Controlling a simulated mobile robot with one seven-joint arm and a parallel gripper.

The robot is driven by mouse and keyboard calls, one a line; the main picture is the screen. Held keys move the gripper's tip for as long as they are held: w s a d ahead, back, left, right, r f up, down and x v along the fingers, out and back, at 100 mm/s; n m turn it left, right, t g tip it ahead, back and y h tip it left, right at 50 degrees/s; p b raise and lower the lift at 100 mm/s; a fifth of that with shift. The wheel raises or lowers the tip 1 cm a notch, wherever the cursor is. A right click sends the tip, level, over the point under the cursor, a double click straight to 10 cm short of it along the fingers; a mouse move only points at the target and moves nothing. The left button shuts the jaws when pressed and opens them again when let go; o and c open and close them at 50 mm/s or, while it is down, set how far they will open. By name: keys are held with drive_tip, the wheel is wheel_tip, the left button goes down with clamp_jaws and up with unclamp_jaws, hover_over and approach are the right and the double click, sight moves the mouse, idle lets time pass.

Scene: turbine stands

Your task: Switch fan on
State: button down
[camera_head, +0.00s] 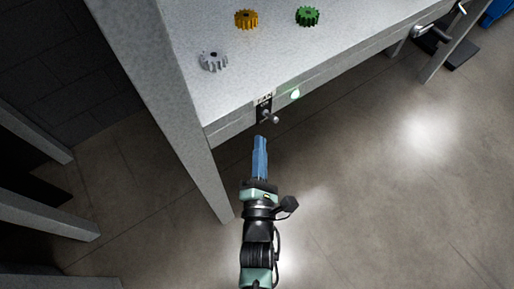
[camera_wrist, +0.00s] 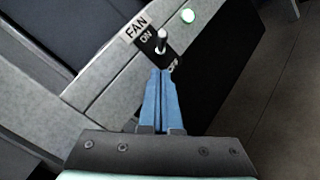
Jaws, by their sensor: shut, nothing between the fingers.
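The fan switch is a small metal toggle lever (camera_head: 267,117) on a dark plate on the table's front edge, under a white FAN label (camera_head: 264,98). In the wrist view the lever (camera_wrist: 161,42) sticks out of the plate, with ON printed at its upper left and OFF, partly hidden, at its lower right. Which way it is set is hard to tell. My gripper (camera_head: 260,140) has its blue fingers together and empty. In the wrist view its fingertips (camera_wrist: 162,74) sit just below the lever, seemingly apart from it, over the OFF end.
A lit green light (camera_head: 295,94) is right of the switch. Grey, yellow (camera_head: 246,19) and green (camera_head: 307,16) gears lie on the grey table (camera_head: 185,20). A table leg (camera_head: 205,175) stands left of my gripper. A crank handle (camera_head: 430,35) projects farther right. Floor below is open.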

drive_tip(key=s+f, duration=0.2)
drive_tip(key=s, duration=0.8)
drive_tip(key=shift+a, duration=0.2)
drive_tip(key=shift+s, duration=0.1)
drive_tip(key=w+d+r+m+t+h, duration=0.1)
drive_tip(key=w+r+m, duration=0.35)
drive_tip(key=r, duration=0.55)
drive_tip(key=w+d+r+m+t, duration=0.15)
drive_tip(key=w+r+m, duration=0.35)
drive_tip(key=r, duration=0.5)
drive_tip(key=w+d+r+m+t+h, duration=0.1)
drive_tip(key=w+r+m+t, duration=0.15)
drive_tip(key=w+r, duration=0.55)
drive_tip(key=s+a+r+m+t+y, duration=0.1)
drive_tip(key=s+r+m, duration=0.4)
drive_tip(key=r, duration=0.6)
drive_tip(key=s+a+r+m+t, duration=0.15)
drive_tip(key=s+r+m, duration=0.25)
drive_tip(key=r, duration=0.7)
drive_tip(key=s+a+r+m+t+y, duration=0.1)
drive_tip(key=s+r+m, duration=0.4)
drive_tip(key=r, duration=0.7)
wheel_tip(320, 180, up, 16)
drive_tip(key=w+p, duration=0.1)
drive_tip(key=p, duration=1.6)
drive_tip(key=shift+p, duration=0.35)
drive_tip(key=shift+r, duration=0.1)
